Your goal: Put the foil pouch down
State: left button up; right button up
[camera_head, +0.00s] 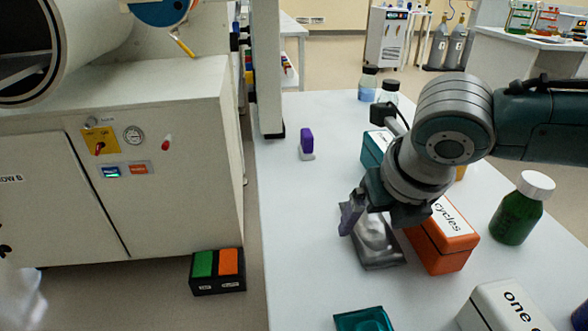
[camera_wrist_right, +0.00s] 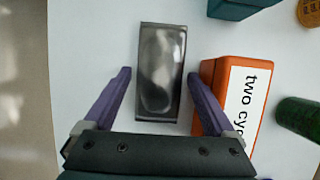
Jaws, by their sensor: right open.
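The foil pouch (camera_head: 375,242) is a silvery grey packet lying flat on the white table (camera_head: 310,220), left of the orange box. In the right wrist view the pouch (camera_wrist_right: 160,72) lies between and beyond the purple fingers, with gaps on both sides. My right gripper (camera_head: 362,215) is open, above the pouch; in the wrist view its fingers (camera_wrist_right: 160,85) are spread apart. The gripper partly hides the pouch in the head view. My left gripper is not in view; a blurred pale shape shows at the lower left.
The orange box (camera_head: 443,240) stands close to the right of the pouch, near the right finger. A purple-and-white object (camera_head: 307,141) stands farther back. The table left of the pouch is clear.

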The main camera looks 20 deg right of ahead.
jog(key=shift+w+f, duration=0.15)
jog(key=shift+f, duration=0.1)
jog(key=c, duration=1.4)
jog(key=shift+r, duration=0.1)
jog(key=shift+r, duration=0.1)
